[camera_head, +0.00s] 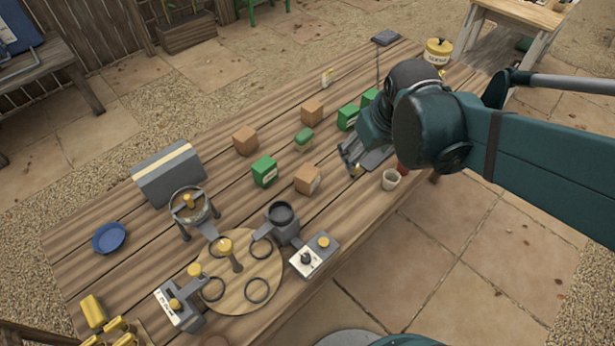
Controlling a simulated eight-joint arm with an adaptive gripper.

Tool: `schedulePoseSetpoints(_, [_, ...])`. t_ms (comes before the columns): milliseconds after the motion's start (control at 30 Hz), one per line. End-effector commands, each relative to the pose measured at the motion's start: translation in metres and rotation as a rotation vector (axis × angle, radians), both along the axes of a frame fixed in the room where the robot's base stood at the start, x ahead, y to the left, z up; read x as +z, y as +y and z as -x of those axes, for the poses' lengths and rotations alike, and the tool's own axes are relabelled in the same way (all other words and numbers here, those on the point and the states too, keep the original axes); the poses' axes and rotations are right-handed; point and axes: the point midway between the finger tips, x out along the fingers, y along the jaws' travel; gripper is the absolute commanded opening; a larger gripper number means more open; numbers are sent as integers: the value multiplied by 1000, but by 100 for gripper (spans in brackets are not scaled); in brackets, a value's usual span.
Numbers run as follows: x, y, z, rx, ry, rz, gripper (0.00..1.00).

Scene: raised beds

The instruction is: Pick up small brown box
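Three small brown boxes lie on the wooden table: one at the left (244,141), one further back (312,111) and one nearer the front (307,179). The front one has a pale label on one side. My gripper (350,160) is over the table, to the right of the front brown box and apart from it in the picture. Its fingers are small and partly hidden by the wrist, so I cannot tell whether they are open. No brown box shows in its grip.
Green boxes (264,171) stand among the brown ones, with more beside my wrist. A white cup (391,179) stands near the front edge. A round wooden board (240,295), grey devices (314,256) and a blue dish (109,237) fill the left part. Bare planks lie between the boxes.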

Motion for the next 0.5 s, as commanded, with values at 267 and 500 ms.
schedulePoseSetpoints(267, [-9,26,-23,107,62,33,60])
schedulePoseSetpoints(500, [-22,49,-40,199,115,61,60])
